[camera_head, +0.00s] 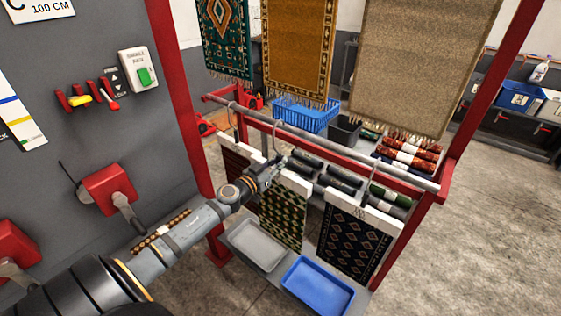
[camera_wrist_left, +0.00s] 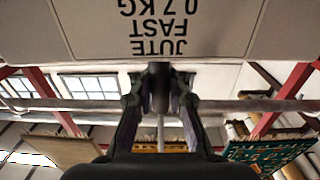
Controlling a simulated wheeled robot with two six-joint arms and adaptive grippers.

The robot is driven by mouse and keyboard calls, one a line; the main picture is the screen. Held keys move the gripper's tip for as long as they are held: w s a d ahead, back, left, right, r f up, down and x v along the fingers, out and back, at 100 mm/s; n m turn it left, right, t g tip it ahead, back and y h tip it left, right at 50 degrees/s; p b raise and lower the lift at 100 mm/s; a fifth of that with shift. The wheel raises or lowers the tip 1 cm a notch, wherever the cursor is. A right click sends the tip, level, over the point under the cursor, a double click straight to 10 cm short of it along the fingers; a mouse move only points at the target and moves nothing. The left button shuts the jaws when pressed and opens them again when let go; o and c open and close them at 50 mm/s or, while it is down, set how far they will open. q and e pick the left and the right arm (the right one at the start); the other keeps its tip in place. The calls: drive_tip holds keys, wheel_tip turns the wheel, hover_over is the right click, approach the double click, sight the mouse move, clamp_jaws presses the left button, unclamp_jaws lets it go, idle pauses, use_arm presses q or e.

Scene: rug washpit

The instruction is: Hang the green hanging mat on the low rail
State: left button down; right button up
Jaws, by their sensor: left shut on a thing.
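The green hanging mat (camera_head: 284,215) has a yellowish pattern and a white header card. It hangs upright below the low rail (camera_head: 330,143), between two other mats. My left gripper (camera_head: 270,176) is at the top of its card. In the left wrist view, my left gripper (camera_wrist_left: 160,92) is shut on the mat's hanger just beside the card (camera_wrist_left: 160,30), which reads upside down "JUTE FAST 0.7 KG". The hook (camera_head: 276,136) reaches up to the rail; I cannot tell whether it bears on it. My right gripper is not in view.
A dark red-brown mat (camera_head: 238,165) hangs to the left and a navy mat (camera_head: 352,240) to the right. A grey tray (camera_head: 236,236) and a blue tray (camera_head: 292,282) are below. Rolled mats, a blue basket (camera_head: 305,112) and red posts (camera_head: 180,95) stand close around.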

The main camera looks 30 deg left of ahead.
use_arm(q)
drive_tip(key=shift+w, duration=0.3)
drive_tip(key=w+p, duration=0.1)
drive_tip(key=w, duration=0.1)
drive_tip(key=w+p, duration=0.1)
drive_tip(key=w, duration=0.1)
drive_tip(key=w+p, duration=0.1)
drive_tip(key=w, duration=0.1)
drive_tip(key=shift+d+r+p, duration=0.1)
drive_tip(key=shift+d+p, duration=0.25)
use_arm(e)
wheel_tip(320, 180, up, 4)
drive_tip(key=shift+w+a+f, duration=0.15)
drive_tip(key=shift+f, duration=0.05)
use_arm(q)
drive_tip(key=shift+s, duration=0.1)
drive_tip(key=shift+f+b, duration=1.65)
drive_tip(key=shift+f, duration=0.45)
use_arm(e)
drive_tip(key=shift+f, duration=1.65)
